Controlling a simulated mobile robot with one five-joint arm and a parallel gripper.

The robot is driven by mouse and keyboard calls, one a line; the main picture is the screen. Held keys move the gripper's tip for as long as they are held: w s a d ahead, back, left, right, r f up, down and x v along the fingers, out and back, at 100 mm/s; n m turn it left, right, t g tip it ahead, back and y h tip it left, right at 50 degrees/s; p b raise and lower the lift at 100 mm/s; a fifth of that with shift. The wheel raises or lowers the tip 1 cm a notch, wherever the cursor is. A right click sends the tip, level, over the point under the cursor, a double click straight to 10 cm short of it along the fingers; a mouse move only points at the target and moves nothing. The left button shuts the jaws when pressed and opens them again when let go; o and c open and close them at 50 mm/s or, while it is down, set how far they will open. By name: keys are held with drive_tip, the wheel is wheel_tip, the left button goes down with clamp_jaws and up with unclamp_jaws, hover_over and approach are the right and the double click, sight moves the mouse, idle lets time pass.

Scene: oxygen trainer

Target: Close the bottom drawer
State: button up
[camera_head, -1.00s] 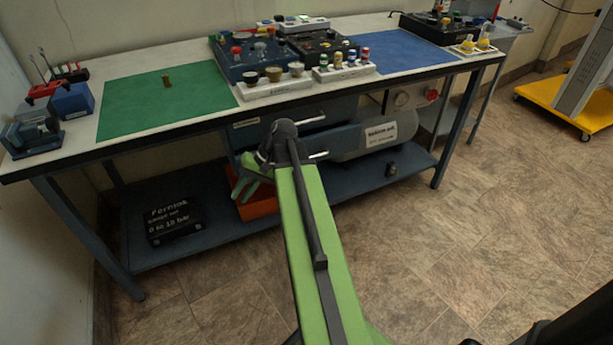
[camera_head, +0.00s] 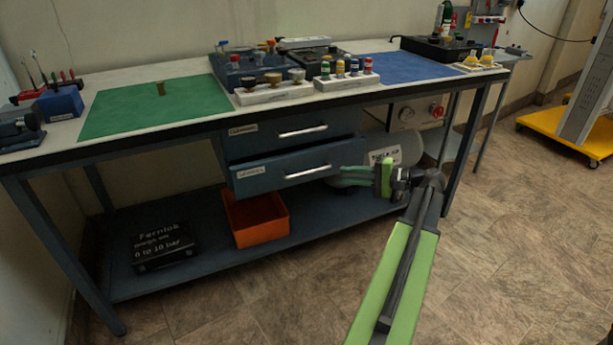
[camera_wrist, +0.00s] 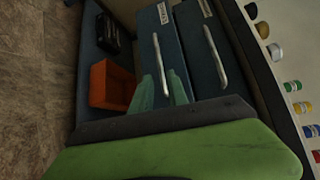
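The bottom drawer (camera_head: 270,172) is a blue-grey front with a silver bar handle (camera_head: 308,172) under the worktop. It appears to stand out a little past the top drawer (camera_head: 270,137) above it. In the wrist view the bottom drawer (camera_wrist: 164,32) looks turned on its side, with its handle (camera_wrist: 160,64) just ahead of the fingers. My gripper (camera_head: 340,177) is at the right end of the bottom drawer front and hides part of that end.
An orange bin (camera_head: 256,222) and a black case (camera_head: 163,246) are on the lower shelf (camera_head: 210,247). The bench leg (camera_head: 467,150) stands right of my gripper. A grey tank (camera_head: 412,146) is behind it. The floor in front is clear.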

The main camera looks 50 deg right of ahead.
sight(312, 172)
drive_tip(key=b+x, duration=0.1)
drive_tip(key=x, duration=1.2)
drive_tip(key=shift+w+a+f+b, duration=0.1)
drive_tip(key=shift+w+b, duration=0.1)
drive_tip(key=shift+b, duration=0.15)
clamp_jaws()
idle(0.5)
